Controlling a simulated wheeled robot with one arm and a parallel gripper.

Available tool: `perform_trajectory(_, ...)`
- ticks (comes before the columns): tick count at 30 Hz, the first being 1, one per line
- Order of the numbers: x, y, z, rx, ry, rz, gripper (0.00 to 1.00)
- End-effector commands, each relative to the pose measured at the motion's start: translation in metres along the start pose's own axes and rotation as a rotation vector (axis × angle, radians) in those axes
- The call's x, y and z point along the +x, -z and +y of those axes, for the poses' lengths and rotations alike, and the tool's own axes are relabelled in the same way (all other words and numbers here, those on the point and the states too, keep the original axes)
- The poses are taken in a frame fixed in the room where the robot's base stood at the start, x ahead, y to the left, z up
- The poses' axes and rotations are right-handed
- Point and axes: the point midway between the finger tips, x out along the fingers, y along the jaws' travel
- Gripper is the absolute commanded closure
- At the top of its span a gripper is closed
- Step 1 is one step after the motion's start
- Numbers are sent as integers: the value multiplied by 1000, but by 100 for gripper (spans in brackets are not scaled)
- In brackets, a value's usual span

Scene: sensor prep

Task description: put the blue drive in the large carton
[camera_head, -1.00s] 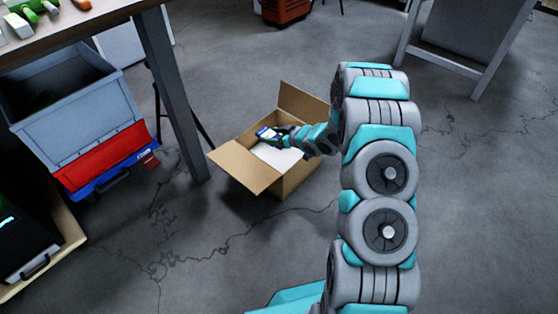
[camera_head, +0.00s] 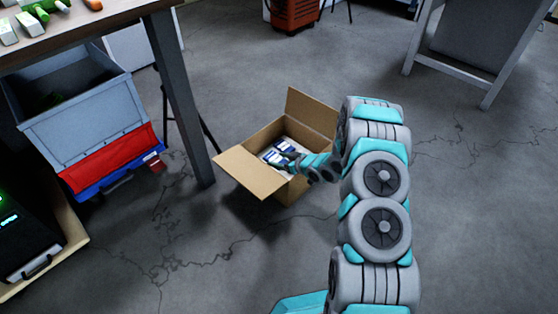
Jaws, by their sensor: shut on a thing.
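The large carton (camera_head: 246,174) stands open on the floor with its flaps spread, near the middle of the head view. The blue drive (camera_head: 271,154), blue with white parts, is down inside the carton's opening. My gripper (camera_head: 284,159) reaches in over the carton's right side and is shut on the drive. The fingers are small and dark here, and partly hidden by my arm. Whether the drive touches the carton's bottom cannot be told. Another blue and white patch (camera_head: 287,147) shows just behind it; whether it is part of the same drive is unclear.
A workbench (camera_head: 100,24) with small parts is at the upper left, its leg (camera_head: 180,95) left of the carton. A grey bin (camera_head: 85,125) with a red and blue front stands below it. A grey board on a frame (camera_head: 470,45) is at the upper right.

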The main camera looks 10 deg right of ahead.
Motion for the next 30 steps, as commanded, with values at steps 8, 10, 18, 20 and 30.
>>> perform_trajectory(8, 2, -3, 0, 1, 0, 0, 92)
perform_trajectory(10, 3, -5, 0, 1, 0, 0, 92)
perform_trajectory(18, 6, -13, 0, 1, 0, -3, 92)
perform_trajectory(20, 6, -14, 0, 1, -1, -4, 30)
perform_trajectory(30, 8, -18, -1, 2, 0, -10, 1)
